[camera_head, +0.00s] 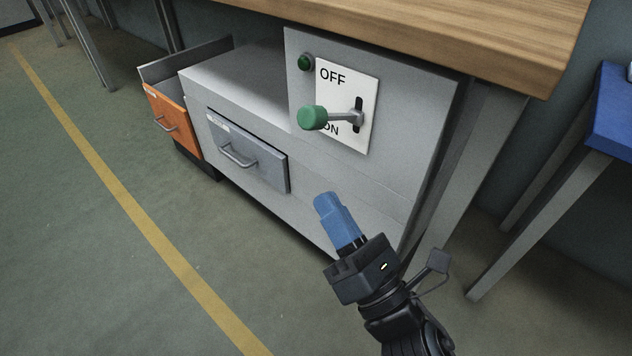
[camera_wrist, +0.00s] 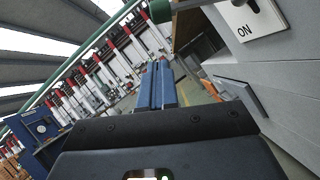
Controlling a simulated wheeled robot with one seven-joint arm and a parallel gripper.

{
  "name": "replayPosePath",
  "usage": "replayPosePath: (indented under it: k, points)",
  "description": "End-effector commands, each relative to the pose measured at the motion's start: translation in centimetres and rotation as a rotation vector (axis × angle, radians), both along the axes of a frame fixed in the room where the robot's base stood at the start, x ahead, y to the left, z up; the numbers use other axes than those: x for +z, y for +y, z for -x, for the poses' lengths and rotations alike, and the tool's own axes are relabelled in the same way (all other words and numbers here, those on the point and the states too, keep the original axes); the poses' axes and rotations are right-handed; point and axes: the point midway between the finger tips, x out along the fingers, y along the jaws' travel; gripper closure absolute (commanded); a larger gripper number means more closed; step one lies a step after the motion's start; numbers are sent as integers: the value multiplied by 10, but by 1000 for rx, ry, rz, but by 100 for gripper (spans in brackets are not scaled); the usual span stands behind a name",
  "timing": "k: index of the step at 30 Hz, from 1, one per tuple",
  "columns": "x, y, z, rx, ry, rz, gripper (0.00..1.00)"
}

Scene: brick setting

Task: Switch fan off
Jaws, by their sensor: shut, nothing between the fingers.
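The switch is a lever with a green knob (camera_head: 312,118) on a white plate (camera_head: 357,85) marked OFF above and ON below. The lever sticks out from a dark slot, and its knob partly covers the word ON. A dark green round lamp (camera_head: 306,62) sits left of OFF. My gripper (camera_head: 327,201), with blue fingers, is shut and empty, below the knob and apart from it. In the wrist view the shut fingers (camera_wrist: 158,72) point forward, with the green knob (camera_wrist: 160,10) at the top and part of the plate (camera_wrist: 262,22) at upper right. No fan can be made out.
The switch is on a grey cabinet (camera_head: 365,180) under a wooden tabletop (camera_head: 460,35). A grey drawer (camera_head: 262,160) with a handle and an orange drawer (camera_head: 172,122) are to the left. A blue table (camera_head: 612,120) stands at right. The floor at left is clear, with a yellow line.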

Motion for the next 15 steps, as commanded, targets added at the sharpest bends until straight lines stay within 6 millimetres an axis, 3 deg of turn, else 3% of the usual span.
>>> replayPosePath:
  k: [6,15]
  points:
    - [-17,-21,25,-2,4,0,100]
    - [-23,-28,35,0,1,1,100]
